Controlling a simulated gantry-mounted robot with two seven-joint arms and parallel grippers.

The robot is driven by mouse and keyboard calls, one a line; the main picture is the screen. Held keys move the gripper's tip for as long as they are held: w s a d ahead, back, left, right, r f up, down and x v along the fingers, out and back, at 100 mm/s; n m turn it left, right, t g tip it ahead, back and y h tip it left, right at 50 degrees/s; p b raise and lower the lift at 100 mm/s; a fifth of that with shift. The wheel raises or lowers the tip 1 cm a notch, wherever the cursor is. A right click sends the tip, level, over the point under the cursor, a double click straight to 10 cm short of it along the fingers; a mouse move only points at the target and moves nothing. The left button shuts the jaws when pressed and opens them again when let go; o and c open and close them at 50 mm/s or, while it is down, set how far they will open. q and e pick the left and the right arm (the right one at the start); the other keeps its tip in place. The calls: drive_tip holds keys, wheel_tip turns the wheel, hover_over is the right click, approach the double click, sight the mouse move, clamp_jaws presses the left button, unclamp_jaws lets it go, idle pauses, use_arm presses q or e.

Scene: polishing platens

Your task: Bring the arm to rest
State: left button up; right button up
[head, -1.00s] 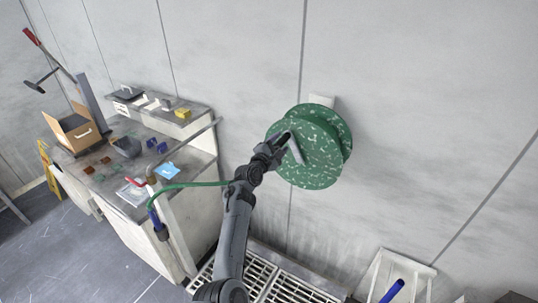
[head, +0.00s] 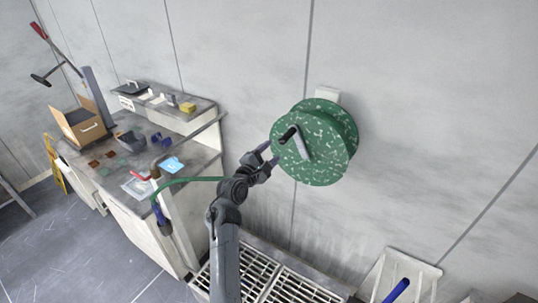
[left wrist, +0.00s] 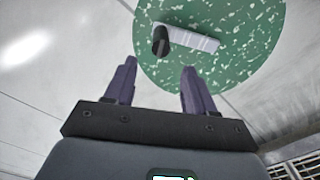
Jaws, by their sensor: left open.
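My left gripper (head: 269,156) is open, its two fingers spread apart with nothing between them. It is just left of a green speckled reel (head: 325,160) fixed to the wall. The reel carries a crank with a dark knob (head: 288,135) and a pale arm. In the left wrist view, the two purple-grey fingers (left wrist: 157,80) point at the reel (left wrist: 225,70). The knob (left wrist: 160,42) lies beyond the fingertips, apart from them. My right gripper is out of view.
A workbench (head: 200,157) stands at left with a cardboard box (head: 82,128) and small items. A green hose (head: 190,180) runs from the bench side behind my arm. A floor grate (head: 262,275) lies below. A white tray-like holder with a blue-handled tool (head: 397,290) is at lower right.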

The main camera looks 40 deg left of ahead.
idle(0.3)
use_arm(q)
drive_tip(key=s+f+m+g+p, duration=0.25)
drive_tip(key=s+f, duration=0.45)
drive_tip(key=f, duration=0.4)
drive_tip(key=s+d+f+m+g+h+p, duration=0.2)
drive_tip(key=s+d+f+m+g+p, duration=0.25)
drive_tip(key=s+d, duration=0.35)
drive_tip(key=s+d+r+m+g+p, duration=0.1)
drive_tip(key=s+d+m+g, duration=0.2)
drive_tip(key=s+d+m, duration=0.5)
drive_tip(key=s+d+r+m+g+h+p, duration=0.1)
drive_tip(key=s+d+m+g, duration=0.3)
drive_tip(key=s+d+m, duration=0.4)
drive_tip(key=s+r+m, duration=0.1)
drive_tip(key=s+m, duration=0.4)
drive_tip(key=s, duration=0.3)
drive_tip(key=shift+d+r+m+p, duration=0.25)
drive_tip(key=shift+r+m+p, duration=0.05)
drive_tip(key=shift+p, duration=0.05)
